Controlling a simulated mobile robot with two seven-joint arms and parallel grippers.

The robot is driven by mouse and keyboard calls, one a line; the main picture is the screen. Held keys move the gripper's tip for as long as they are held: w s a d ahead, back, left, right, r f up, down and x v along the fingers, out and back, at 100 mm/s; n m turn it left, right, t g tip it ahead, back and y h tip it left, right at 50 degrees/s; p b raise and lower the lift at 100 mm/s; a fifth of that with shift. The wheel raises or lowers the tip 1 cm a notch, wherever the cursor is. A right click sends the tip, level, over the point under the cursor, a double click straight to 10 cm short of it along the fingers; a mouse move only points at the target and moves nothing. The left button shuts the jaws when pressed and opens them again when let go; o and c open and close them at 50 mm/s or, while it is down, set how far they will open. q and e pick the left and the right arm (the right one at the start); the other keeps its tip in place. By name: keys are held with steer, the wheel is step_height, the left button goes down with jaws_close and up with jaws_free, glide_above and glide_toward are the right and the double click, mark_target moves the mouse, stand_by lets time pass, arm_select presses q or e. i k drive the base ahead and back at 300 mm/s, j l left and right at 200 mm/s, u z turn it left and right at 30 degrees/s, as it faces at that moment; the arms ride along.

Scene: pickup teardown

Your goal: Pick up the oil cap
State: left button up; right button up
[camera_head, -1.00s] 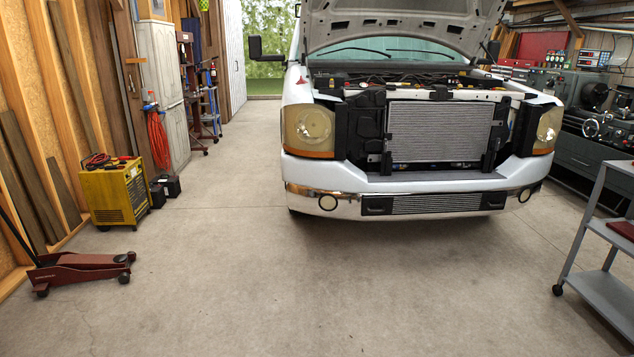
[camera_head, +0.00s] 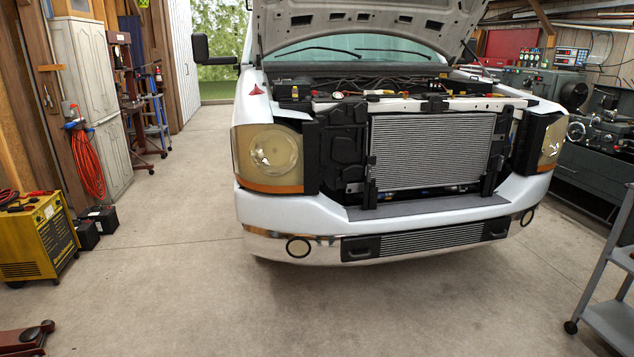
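The white pickup (camera_head: 300,215) stands ahead, slightly right of centre, with its hood (camera_head: 370,22) raised. Its grille is off and the radiator (camera_head: 430,150) shows. The engine bay (camera_head: 360,85) is visible above the radiator as a narrow strip with hoses and small coloured parts. I cannot tell which of these small parts, if any, is the oil cap. Neither of my grippers is in view.
A yellow welder (camera_head: 35,240) stands at the left, with a red floor jack (camera_head: 25,340) at the lower left edge. A grey cart (camera_head: 610,275) stands at the right edge. The concrete floor (camera_head: 200,290) before the truck is clear.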

mark_target(370, 97)
steer(key=i+z, duration=0.25)
steer(key=i, duration=0.55)
steer(key=i+z, duration=0.3)
steer(key=i, duration=0.5)
